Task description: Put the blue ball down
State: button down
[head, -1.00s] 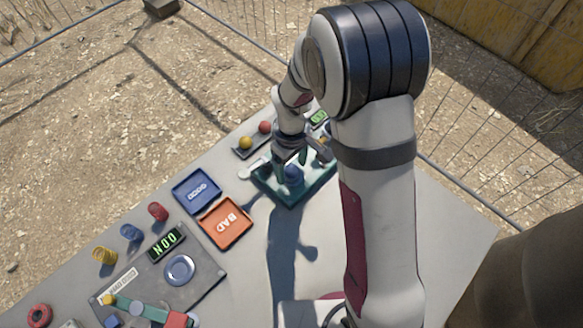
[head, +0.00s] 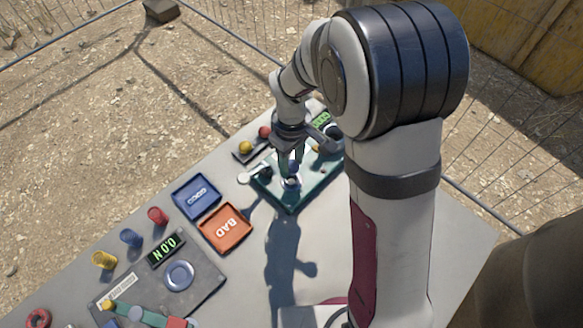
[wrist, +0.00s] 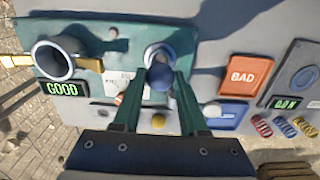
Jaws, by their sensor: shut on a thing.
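My gripper (head: 293,163) is over the teal tray (head: 292,206) at the far part of the table. Its two green fingers are shut on the blue ball (head: 293,168), which also shows between the fingertips in the wrist view (wrist: 160,76). Just below the ball in the head view is a small pale round holder (head: 291,183) on the teal tray. In the wrist view the ball overlaps this holder, whose rim (wrist: 160,50) shows behind it. The ball looks slightly above the holder, but the exact gap is hard to tell.
A blue GOOD tray (head: 196,197) and an orange BAD tray (head: 226,228) lie nearby. A yellow ball (head: 246,147) and a red ball (head: 265,132) sit on a dark strip. A funnel-like cup (wrist: 52,60) stands by a green GOOD display (wrist: 63,88).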

jog(key=s+d+r, duration=0.3)
jog(key=d+r, duration=0.4)
jog(key=d, duration=0.4)
jog(key=w+a+n, duration=0.1)
jog(key=a+n, duration=0.1)
jog(key=a, duration=0.2)
jog(key=w+a+f+n, duration=0.1)
jog(key=a+n, duration=0.1)
jog(key=a, duration=0.2)
jog(key=w+a+n, duration=0.2)
jog(key=a+n, duration=0.1)
jog(key=shift+a+f, duration=0.4)
jog(key=a+f+n, duration=0.2)
jog(key=a+n, duration=0.4)
jog(key=a, duration=0.5)
send_over(197, 196)
jog(key=shift+n, duration=0.3)
notch_tip(197, 196, down, 7)
jog(key=shift+d+r, duration=0.1)
notch_tip(197, 196, down, 4)
jog(key=shift+s+f, duration=0.1)
